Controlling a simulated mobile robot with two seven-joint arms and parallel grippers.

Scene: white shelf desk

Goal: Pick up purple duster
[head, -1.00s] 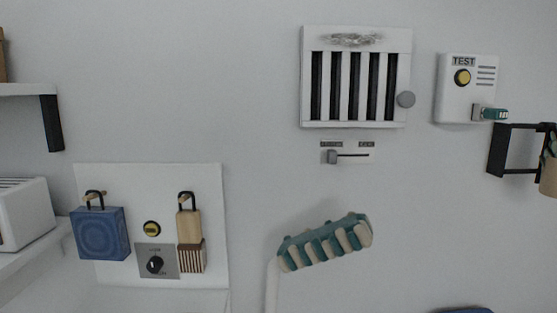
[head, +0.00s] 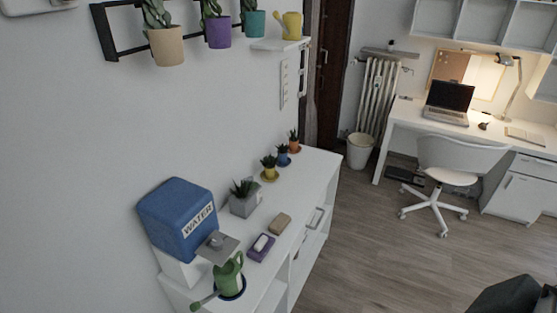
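No thing that is clearly a purple duster shows. A small flat purple item (head: 261,248) with a white piece on top lies on the white cabinet (head: 318,172), in front of the grey planter. It is too small to tell whether it is a duster. A tan block (head: 280,224) lies just behind it to the right. Neither of my grippers is in view.
On the cabinet stand a blue water tank (head: 178,215), a green watering can (head: 230,272), a grey planter (head: 243,204) and small potted plants (head: 269,170). A white chair (head: 460,158) stands at the desk (head: 408,124). The wooden floor (head: 375,245) is largely clear.

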